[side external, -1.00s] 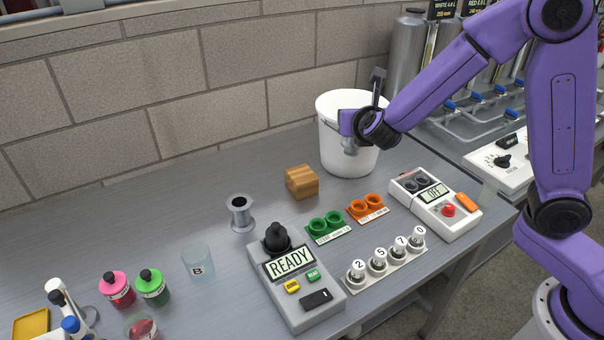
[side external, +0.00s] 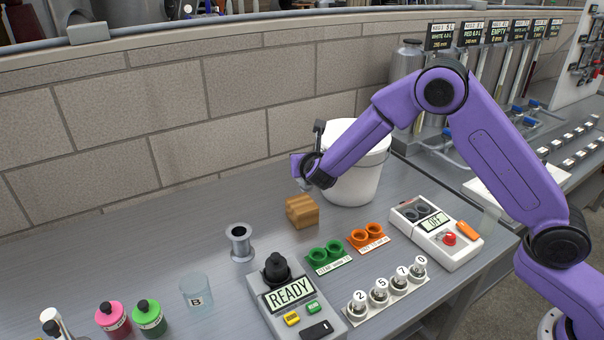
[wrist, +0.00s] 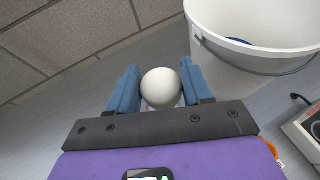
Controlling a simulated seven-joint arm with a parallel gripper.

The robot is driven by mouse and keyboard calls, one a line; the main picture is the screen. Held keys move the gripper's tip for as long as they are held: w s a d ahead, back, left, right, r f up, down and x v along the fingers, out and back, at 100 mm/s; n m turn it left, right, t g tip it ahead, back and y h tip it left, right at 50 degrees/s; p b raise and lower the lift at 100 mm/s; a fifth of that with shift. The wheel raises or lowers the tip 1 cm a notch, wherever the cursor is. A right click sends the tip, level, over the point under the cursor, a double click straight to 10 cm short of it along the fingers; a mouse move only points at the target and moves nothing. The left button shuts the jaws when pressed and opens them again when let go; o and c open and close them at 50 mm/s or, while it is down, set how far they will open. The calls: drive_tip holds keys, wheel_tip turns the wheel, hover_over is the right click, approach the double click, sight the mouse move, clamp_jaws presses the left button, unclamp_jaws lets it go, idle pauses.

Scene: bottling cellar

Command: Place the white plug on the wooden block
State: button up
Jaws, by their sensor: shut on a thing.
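The white plug (wrist: 161,88) shows in the wrist view as a smooth, rounded white top between two blue fingers. My gripper (wrist: 159,76) is shut on it. In the side view my gripper (side external: 304,184) is in the air just above the wooden block (side external: 302,212), with a gap between them. The block sits on the grey bench, with a light brown, banded surface. In the side view the plug is too small and too covered by the gripper to make out clearly. In the wrist view the block is hidden behind the plug and gripper.
A white bucket (side external: 356,180) stands close behind and right of the block; it also shows in the wrist view (wrist: 235,70).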

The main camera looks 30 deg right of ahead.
drive_tip(key=shift+w+a+f, duration=0.2)
drive_tip(key=shift+w+f, duration=0.65)
drive_tip(key=shift+f, duration=1.65)
drive_tip(key=shift+f, duration=0.2)
drive_tip(key=o, duration=1.1)
drive_tip(key=shift+r, duration=0.1)
drive_tip(key=shift+s+a+r, duration=0.1)
drive_tip(key=shift+s+r, duration=0.05)
drive_tip(key=shift+s, duration=0.05)
drive_tip(key=v, duration=1.1)
drive_tip(key=shift+s+r, duration=0.2)
drive_tip(key=shift+s, duration=0.1)
